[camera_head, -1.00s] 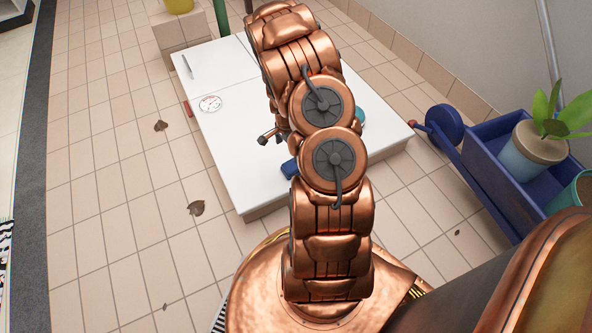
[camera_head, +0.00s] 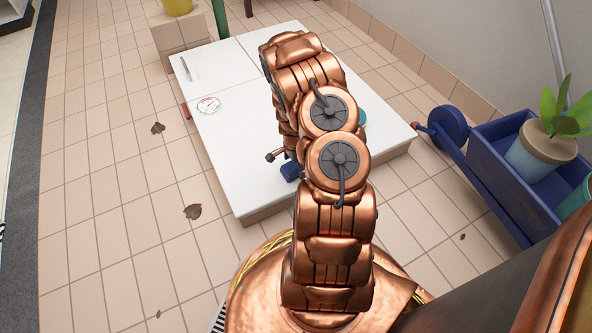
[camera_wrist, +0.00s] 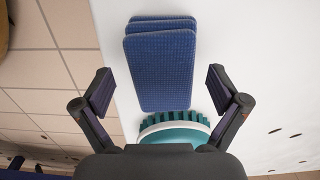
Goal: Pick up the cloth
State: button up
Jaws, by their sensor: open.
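The blue folded cloth (camera_wrist: 161,68) lies on the white tabletop in the wrist view, with its waffle-like layers stacked slightly askew. My gripper (camera_wrist: 160,89) is open, with one finger to each side of the cloth's near half and nothing held. I cannot tell its height above the cloth. In the head view, a small blue patch (camera_head: 290,171), apparently the cloth, shows beside my arm at the table's near left. My arm hides the rest of it and my gripper there.
A teal ridged round object (camera_wrist: 172,125) sits right by the cloth's near end, between my fingers and palm. A round white dial (camera_head: 208,105) and a thin utensil (camera_head: 185,68) lie on the white table (camera_head: 235,150). A blue cart (camera_head: 495,165) with a potted plant stands at right.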

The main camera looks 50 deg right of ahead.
aim_at(295, 165)
jog(key=shift+d+f, duration=0.1)
jog(key=shift+f, duration=0.45)
jog(key=shift+c, duration=0.5)
jog(key=shift+r, duration=0.1)
jog(key=c, duration=1)
jog(key=shift+c, duration=0.2)
notch_tip(295, 165, up, 4)
jog(key=shift+w+d+r+p, duration=0.1)
jog(key=shift+p, duration=1.15)
jog(key=s+a+p, duration=0.3)
jog(key=s+a, duration=0.8)
jog(key=s, duration=0.1)
jog(key=shift+r+p, duration=0.35)
jog(key=shift+p, duration=0.05)
